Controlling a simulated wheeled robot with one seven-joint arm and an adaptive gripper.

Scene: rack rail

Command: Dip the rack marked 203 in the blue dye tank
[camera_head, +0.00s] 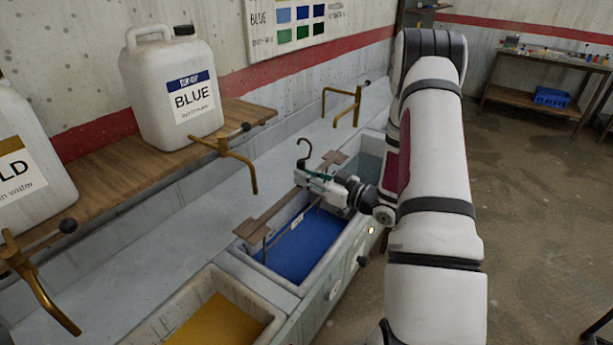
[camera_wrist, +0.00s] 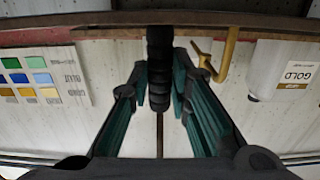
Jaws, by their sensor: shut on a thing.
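My gripper (camera_head: 312,182) is shut on the dark ribbed grip (camera_wrist: 160,72) under the rack's hook, between green finger pads in the wrist view. The rack has a wooden bar (camera_head: 268,220), a dark hook (camera_head: 303,150) on top and thin rods below. A small pale tag (camera_head: 297,221) hangs on it, its number too small to read. The rack is over the tank of blue dye (camera_head: 310,247), its lower part within the tank's outline. I cannot tell how deep the rods reach. The wooden bar (camera_wrist: 100,19) also crosses the wrist view.
A yellow dye tank (camera_head: 215,325) is nearer, and a tank of greyish liquid (camera_head: 368,165) is beyond. Brass taps (camera_head: 250,170) reach out along the wall side. A jug marked BLUE (camera_head: 170,90) stands on a wooden shelf (camera_head: 115,175). The floor at right is open.

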